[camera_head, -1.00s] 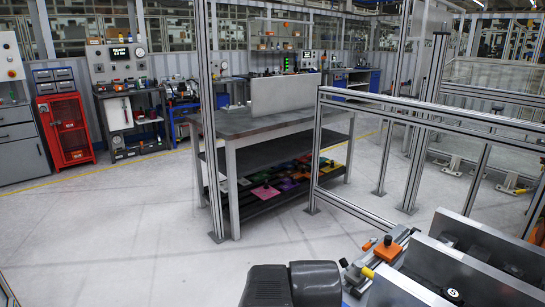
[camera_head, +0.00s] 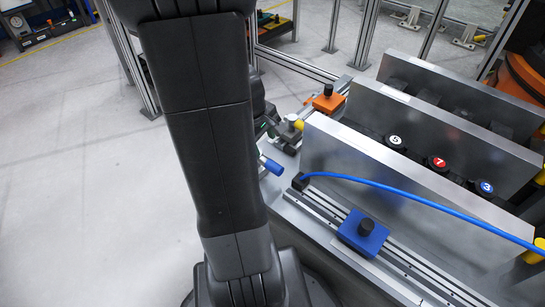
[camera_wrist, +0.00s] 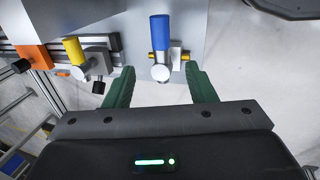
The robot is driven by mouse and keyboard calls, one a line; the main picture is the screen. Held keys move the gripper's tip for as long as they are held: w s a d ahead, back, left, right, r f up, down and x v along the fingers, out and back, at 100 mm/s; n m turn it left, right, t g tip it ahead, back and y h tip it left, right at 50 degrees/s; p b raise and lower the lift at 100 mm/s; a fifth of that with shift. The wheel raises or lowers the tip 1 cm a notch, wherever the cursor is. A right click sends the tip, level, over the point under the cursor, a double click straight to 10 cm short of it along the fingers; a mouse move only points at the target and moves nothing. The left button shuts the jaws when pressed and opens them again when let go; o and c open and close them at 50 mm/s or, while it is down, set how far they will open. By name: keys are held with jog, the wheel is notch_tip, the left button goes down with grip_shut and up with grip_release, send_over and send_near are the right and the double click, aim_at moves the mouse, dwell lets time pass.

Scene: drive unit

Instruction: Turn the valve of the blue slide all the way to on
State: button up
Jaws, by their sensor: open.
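The blue slide (camera_head: 363,233) is a blue block with a black knob on a metal rail, in front of the grey plates in the head view. A valve with a blue handle (camera_head: 271,165) sits at the left end of this bench. In the wrist view the blue handle (camera_wrist: 159,32) points up the picture from a round pale cap, with brass fittings at its sides. My gripper (camera_wrist: 161,80) has two green fingers spread apart, one on each side below the valve, with nothing between the tips. In the head view my arm hides most of the gripper.
A yellow-handled valve (camera_wrist: 75,50) and an orange slide (camera_wrist: 32,58) are left of the blue valve in the wrist view. A blue hose (camera_head: 420,198) arches over the bench. Upright plates (camera_head: 400,170) stand behind the blue slide. Floor left of my arm is clear.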

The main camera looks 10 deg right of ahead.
aim_at(271, 163)
jog(key=b+x, duration=0.5)
jog(key=x, duration=0.8)
jog(key=shift+s+b, duration=0.1)
jog(key=shift+b, duration=0.3)
jog(key=shift+r, duration=0.1)
grip_shut()
